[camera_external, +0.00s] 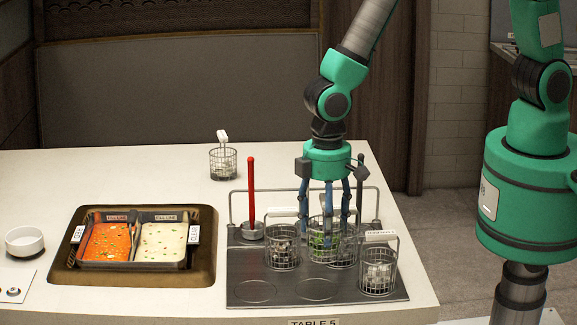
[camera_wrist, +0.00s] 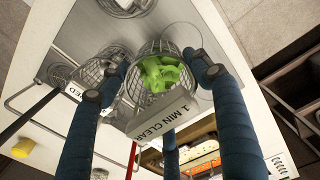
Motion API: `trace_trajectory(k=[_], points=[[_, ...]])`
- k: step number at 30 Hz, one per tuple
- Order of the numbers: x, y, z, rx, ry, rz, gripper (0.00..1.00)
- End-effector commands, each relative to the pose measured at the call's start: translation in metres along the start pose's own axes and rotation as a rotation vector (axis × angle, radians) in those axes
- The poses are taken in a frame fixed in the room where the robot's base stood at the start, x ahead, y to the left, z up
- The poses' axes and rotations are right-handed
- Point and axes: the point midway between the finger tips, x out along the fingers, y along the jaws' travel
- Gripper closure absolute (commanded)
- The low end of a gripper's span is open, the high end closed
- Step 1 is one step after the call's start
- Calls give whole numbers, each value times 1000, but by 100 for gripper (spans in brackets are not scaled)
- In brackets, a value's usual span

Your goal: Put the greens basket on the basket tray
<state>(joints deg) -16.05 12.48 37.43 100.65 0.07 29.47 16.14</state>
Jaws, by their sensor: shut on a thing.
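The greens basket (camera_external: 320,243) is a round wire basket with bright green leaves inside. In the wrist view the greens (camera_wrist: 160,73) show between my fingers, under a white tag that reads "1 MIN CLEAR". My gripper (camera_external: 328,230) points down with its blue fingers around this basket and is shut on it; its fingertips (camera_wrist: 157,78) are at the basket's sides. The basket is over the grey metal basket tray (camera_external: 285,296), among the other baskets. I cannot tell whether its bottom touches the tray.
Wire baskets stand close by at left (camera_external: 281,254) and right (camera_external: 378,275). The tray's front has two empty round marks. A red upright rod (camera_external: 251,195) and wire rail rise behind. A sauce pan (camera_external: 135,263) and white bowl (camera_external: 24,241) are left; another basket (camera_external: 223,163) stands at the back.

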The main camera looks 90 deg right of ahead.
Motion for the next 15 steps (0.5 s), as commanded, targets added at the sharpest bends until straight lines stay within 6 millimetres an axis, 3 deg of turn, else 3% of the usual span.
trace_trajectory(k=[4, 15], points=[[10, 0, -1, 0, 2, 0, 73], [12, 0, -1, 0, 2, 0, 73]])
